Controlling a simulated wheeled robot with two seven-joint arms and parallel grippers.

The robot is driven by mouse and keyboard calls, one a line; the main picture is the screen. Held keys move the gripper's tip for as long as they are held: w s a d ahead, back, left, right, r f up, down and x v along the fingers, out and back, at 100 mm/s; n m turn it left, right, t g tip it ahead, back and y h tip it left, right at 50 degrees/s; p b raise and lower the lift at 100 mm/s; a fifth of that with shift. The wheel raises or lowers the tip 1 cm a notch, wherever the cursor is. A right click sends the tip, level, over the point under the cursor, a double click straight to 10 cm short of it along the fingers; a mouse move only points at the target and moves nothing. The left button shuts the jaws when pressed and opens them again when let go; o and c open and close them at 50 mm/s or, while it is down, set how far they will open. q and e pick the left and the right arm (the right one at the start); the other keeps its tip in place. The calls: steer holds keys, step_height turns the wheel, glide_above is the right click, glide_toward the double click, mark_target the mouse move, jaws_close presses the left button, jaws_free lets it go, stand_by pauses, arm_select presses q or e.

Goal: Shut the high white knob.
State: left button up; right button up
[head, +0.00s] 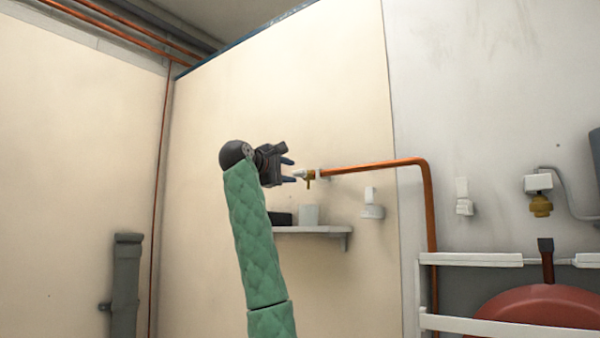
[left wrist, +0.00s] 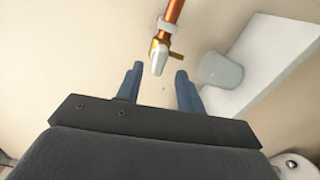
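The high white knob (head: 299,173) sits on a brass valve (head: 310,175) at the left end of a copper pipe on the cream wall. In the left wrist view the white knob (left wrist: 159,60) appears just ahead of and between the fingertips. My left gripper (head: 290,170) is raised high, with its fingers pointing right toward the knob. Its two blue fingers (left wrist: 159,80) are apart with nothing between them, and I see no clear contact with the knob. My right gripper is not in view.
The copper pipe (head: 375,164) runs right, then bends down. Below the valve a shelf (head: 320,231) holds a pale cup (head: 308,215) and a dark box (head: 280,219). White fittings (head: 371,203) are on the wall to the right. A red tank (head: 540,308) stands behind white rails.

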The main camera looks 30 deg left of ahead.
mark_target(297, 172)
arm_select(q)
steer(key=w, duration=0.2)
steer(key=w+p, duration=0.1)
steer(key=shift+w+d+r, duration=0.1)
steer(key=shift+w+d, duration=0.1)
steer(key=shift+w, duration=1)
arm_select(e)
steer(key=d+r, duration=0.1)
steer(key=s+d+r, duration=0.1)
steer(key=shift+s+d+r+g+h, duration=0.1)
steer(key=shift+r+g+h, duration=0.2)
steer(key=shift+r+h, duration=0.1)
arm_select(q)
steer(key=c, duration=0.8)
steer(key=shift+m, duration=0.7)
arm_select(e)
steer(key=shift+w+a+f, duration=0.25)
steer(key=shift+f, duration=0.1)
